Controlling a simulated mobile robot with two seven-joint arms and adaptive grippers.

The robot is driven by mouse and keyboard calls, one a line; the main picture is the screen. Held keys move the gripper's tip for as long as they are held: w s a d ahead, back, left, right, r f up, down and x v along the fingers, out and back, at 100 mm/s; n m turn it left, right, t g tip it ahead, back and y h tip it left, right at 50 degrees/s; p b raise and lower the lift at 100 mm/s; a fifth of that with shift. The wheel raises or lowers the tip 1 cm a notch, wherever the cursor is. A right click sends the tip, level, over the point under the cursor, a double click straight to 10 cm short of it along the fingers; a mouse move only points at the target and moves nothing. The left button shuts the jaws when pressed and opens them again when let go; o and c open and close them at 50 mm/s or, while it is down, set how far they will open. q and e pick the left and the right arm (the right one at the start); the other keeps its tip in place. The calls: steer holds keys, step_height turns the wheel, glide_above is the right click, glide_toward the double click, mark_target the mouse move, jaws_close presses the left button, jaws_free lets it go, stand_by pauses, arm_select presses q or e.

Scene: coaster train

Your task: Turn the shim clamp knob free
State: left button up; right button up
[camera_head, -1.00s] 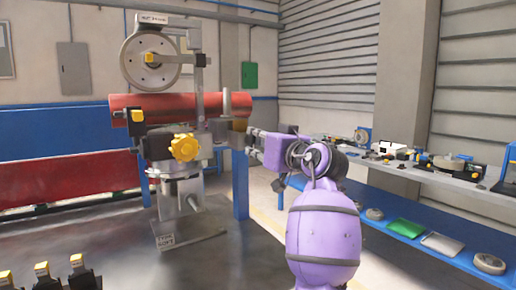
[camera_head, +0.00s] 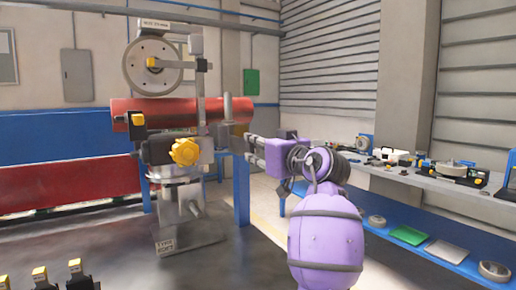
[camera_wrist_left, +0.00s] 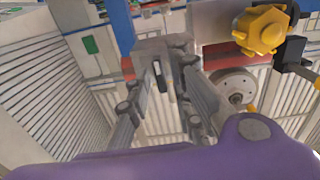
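A yellow star-shaped knob (camera_head: 184,151) sits on the front of the grey machine (camera_head: 162,180), under the red cylinder. It also shows at the top right of the left wrist view (camera_wrist_left: 262,28). Which knob is the shim clamp's is not marked. My left gripper (camera_head: 228,138) is right of the star knob, by the grey block at the cylinder's right end; its fingers are small here. In the left wrist view its fingers (camera_wrist_left: 165,75) stand apart, with an upright post behind the gap. Nothing is clearly held. My right gripper is not in view.
The red cylinder (camera_head: 170,109) lies across the machine below a large wheel (camera_head: 152,65). A smaller yellow knob (camera_head: 137,119) is at left. A shelf with parts (camera_head: 430,170) stands at right. Several black-and-yellow pieces (camera_head: 40,276) are at bottom left.

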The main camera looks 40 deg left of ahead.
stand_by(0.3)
arm_select(q)
steer(key=v, duration=1.2)
